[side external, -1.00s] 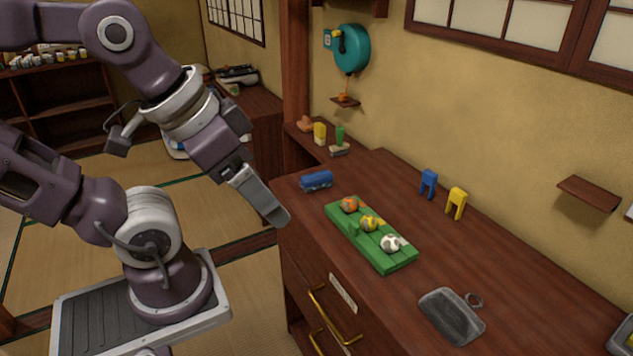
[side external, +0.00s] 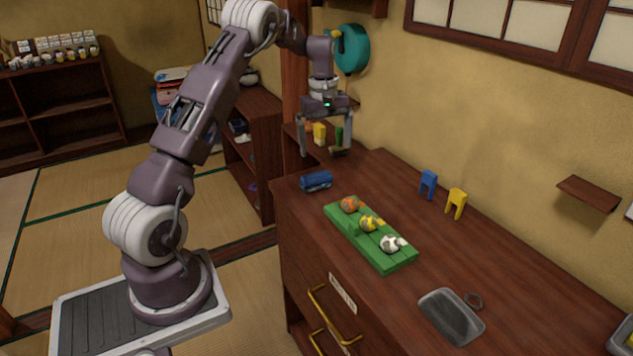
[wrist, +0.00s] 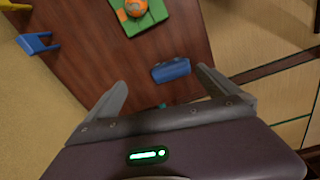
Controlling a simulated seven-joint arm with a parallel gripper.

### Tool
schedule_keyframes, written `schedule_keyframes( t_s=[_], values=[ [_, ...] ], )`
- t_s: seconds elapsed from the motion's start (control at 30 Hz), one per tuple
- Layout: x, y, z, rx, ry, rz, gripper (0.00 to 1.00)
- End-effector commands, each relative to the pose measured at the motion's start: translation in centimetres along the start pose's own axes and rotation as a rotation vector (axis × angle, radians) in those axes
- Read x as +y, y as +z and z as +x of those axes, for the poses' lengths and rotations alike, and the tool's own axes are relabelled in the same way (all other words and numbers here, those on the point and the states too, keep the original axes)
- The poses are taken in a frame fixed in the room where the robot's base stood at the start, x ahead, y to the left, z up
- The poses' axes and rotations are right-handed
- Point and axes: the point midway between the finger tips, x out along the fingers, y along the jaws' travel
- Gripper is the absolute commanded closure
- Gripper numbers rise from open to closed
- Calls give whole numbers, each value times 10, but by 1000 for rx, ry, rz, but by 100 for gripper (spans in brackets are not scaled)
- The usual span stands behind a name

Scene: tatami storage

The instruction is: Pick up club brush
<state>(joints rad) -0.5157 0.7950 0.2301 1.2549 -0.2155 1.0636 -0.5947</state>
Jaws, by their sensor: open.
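My gripper (side external: 325,152) is open and empty, pointing down above the far left end of the wooden counter in the side view. No object is clearly labelled as the club brush. A small green-handled item with a pale, bristle-like base (side external: 339,151) stands at that end, partly hidden behind my right finger. A dark blue block-like item (side external: 316,181) lies on the counter nearer the camera. In the wrist view the blue item (wrist: 171,70) shows beyond and between my open fingertips (wrist: 160,80), apart from them. A teal bit shows beside the palm, too little to identify.
A green tray (side external: 345,229) holds orange, yellow and white balls. Blue (side external: 428,184) and yellow (side external: 456,203) stands are near the wall. A yellow item (side external: 319,133) stands close by my gripper. A teal reel (side external: 352,48) hangs above. A grey pouch (side external: 452,316) lies at the front.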

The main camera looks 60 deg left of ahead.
Motion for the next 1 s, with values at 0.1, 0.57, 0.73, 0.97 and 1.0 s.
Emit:
schedule_keyframes(
  t_s=[0.1, 0.57, 0.73, 0.97, 1.0],
  values=[
    [-11, -31, 47, -16, -43, -101, 0],
    [-19, -29, 122, -21, -54, -131, 0],
    [-19, -28, 131, -20, -52, -129, 0],
    [-19, -28, 131, -20, -53, -128, 20],
    [-19, -28, 131, -20, -53, -128, 28]
  ],
)
